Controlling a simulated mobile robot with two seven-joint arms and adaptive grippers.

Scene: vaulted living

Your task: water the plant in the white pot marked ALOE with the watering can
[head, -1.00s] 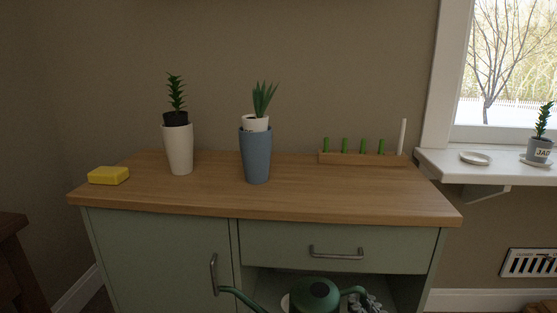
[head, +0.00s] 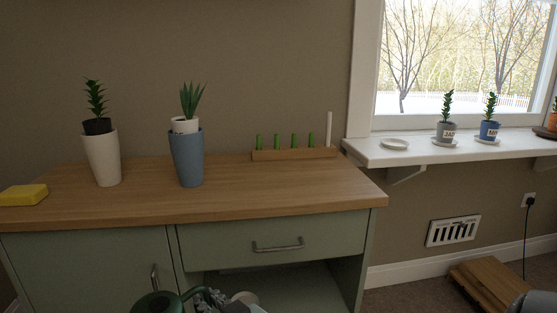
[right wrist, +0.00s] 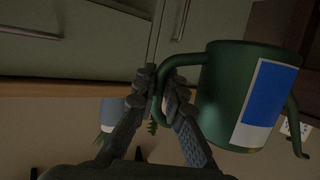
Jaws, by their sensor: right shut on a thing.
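The green watering can (head: 158,302) shows at the bottom edge of the head view, mostly cut off. In the right wrist view its body (right wrist: 222,100), with a blue and white label, is large and near. My right gripper (head: 207,300) is shut on the can's handle; the fingers (right wrist: 158,90) close around it in the wrist view. A small white pot (head: 185,125) with a spiky aloe-like plant (head: 191,98) sits in the top of a tall blue planter (head: 187,160) on the cabinet. I cannot read any marking on it. My left gripper is not in view.
On the wooden cabinet top (head: 250,190) stand a cream planter (head: 102,160), a yellow block (head: 23,194) and a wooden rack (head: 293,154). The windowsill (head: 420,152) holds a saucer (head: 395,144), a grey pot (head: 446,131) and a blue pot (head: 489,131). The counter's front is clear.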

